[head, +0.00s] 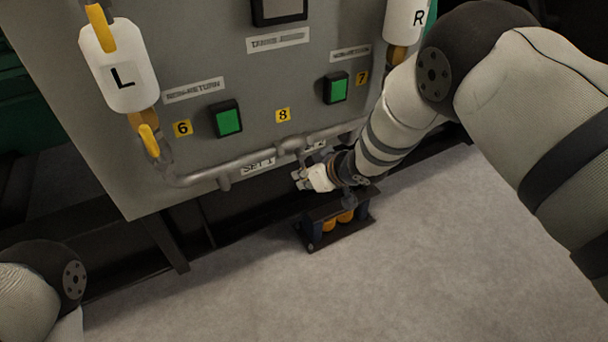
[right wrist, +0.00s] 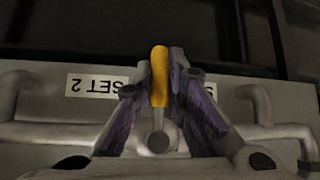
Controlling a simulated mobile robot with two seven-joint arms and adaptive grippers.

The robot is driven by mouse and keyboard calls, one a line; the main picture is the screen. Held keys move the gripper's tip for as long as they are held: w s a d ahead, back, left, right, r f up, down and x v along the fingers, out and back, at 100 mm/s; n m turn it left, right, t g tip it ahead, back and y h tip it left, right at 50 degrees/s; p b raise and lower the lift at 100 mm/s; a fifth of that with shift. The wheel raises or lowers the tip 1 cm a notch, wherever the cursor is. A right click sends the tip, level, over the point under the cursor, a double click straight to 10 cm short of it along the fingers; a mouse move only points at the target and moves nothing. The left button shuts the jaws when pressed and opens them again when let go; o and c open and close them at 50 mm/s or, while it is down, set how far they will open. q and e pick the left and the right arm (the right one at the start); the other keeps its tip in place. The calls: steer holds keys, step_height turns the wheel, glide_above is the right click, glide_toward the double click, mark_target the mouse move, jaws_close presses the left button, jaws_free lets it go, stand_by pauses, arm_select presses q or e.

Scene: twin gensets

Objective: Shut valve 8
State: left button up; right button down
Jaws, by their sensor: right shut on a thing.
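The yellow label 8 (head: 283,114) is on the grey panel above a grey pipe (head: 235,166). My right gripper (head: 306,179) is at this pipe, below and slightly right of the label. In the right wrist view, a yellow lever handle (right wrist: 159,64) stands between the purple-padded fingers of my right gripper (right wrist: 161,82), which are shut on it. The handle points away from a round grey valve body (right wrist: 158,141) on the pipe. In the head view the gripper hides the handle. My left gripper is out of view.
White cylinders marked L (head: 121,70) and R (head: 405,20) flank the panel. Labels 6 (head: 183,128) and 7 (head: 362,79) sit beside green buttons. A dark stand with yellow parts (head: 338,238) is on the floor just below my right gripper. The grey floor in front is clear.

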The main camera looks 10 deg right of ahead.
steer(key=shift+d, duration=0.1)
steer(key=c, duration=1.6)
jaws_free()
steer(key=v, duration=1.2)
steer(key=shift+s+f, duration=0.1)
